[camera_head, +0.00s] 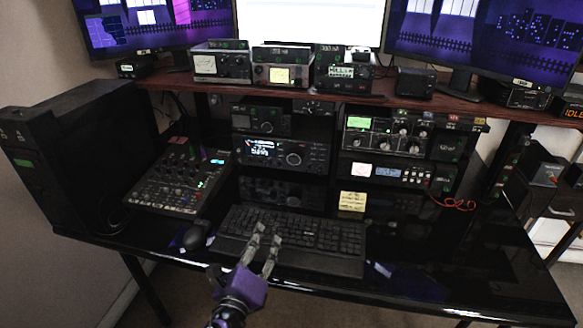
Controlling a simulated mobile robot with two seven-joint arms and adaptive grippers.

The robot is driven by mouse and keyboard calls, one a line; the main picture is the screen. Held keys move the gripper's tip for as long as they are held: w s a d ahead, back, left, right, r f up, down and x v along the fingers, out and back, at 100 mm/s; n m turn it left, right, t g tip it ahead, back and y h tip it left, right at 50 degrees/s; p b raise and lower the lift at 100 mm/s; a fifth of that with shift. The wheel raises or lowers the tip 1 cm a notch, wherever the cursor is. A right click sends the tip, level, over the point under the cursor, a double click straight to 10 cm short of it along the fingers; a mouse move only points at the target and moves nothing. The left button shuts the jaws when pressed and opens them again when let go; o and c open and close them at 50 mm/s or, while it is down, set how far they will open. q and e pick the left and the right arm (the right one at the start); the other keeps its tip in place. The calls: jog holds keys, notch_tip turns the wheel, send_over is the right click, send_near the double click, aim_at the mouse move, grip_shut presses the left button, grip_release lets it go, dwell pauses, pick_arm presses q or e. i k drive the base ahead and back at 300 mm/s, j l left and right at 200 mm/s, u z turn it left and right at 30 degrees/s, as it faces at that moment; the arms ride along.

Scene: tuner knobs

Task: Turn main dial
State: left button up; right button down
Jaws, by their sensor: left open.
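A black radio (257,171) with a lit blue-white display sits under the shelf at the back of the desk. A round dark knob (293,159) on its right half looks like the main dial. My left gripper (267,233), with a purple body and grey fingers, reaches in from the bottom over the keyboard. Its two fingers are apart with nothing between them. It is well in front of the radio and not touching the dial. My right gripper is not in view.
A black keyboard (325,234) lies under the gripper, with a mouse (193,237) and a mixer (172,182) to its left. More radios stand on the wooden shelf (430,103) and below it at right. The glossy desk (445,255) is clear at front right.

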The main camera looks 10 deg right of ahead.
aim_at(294, 158)
jog(key=i+l, duration=0.25)
jog(key=i, duration=0.25)
jog(key=i+l, duration=0.2)
jog(key=i, duration=0.25)
